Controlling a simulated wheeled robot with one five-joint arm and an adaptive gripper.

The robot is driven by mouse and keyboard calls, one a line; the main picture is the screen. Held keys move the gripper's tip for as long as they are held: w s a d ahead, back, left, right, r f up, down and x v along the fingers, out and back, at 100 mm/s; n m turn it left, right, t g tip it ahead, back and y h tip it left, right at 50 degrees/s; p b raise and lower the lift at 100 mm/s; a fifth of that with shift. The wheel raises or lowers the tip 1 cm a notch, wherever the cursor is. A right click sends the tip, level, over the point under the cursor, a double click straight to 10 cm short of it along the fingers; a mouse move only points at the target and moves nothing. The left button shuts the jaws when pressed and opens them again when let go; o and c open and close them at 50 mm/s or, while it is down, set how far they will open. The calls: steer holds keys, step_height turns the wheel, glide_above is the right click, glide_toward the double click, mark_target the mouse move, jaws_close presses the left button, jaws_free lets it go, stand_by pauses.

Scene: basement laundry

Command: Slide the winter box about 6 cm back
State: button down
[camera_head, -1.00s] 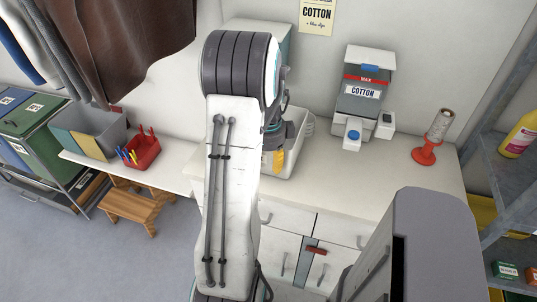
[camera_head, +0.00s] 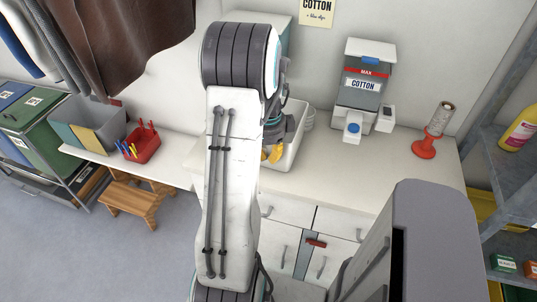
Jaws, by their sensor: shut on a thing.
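No box with a readable winter label shows. A pale grey-green box (camera_head: 272,24) stands against the back wall, mostly hidden behind my arm; I cannot tell whether it is the winter box. My gripper (camera_head: 273,154) shows only in part at the right edge of my arm, with yellow fingers low at a white open tub (camera_head: 291,152) on the counter. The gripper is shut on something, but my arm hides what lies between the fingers.
The white counter (camera_head: 400,165) is clear in its middle. A cotton dispenser (camera_head: 367,65) and a red stand with a roll (camera_head: 423,148) are on its right. A grey shelf (camera_head: 495,150) stands at far right. A red caddy (camera_head: 140,145) is at left.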

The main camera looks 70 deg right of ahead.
steer(key=c, duration=1.3)
jaws_free()
step_height(320, 180, up, 12)
steer(key=shift+a, duration=0.15)
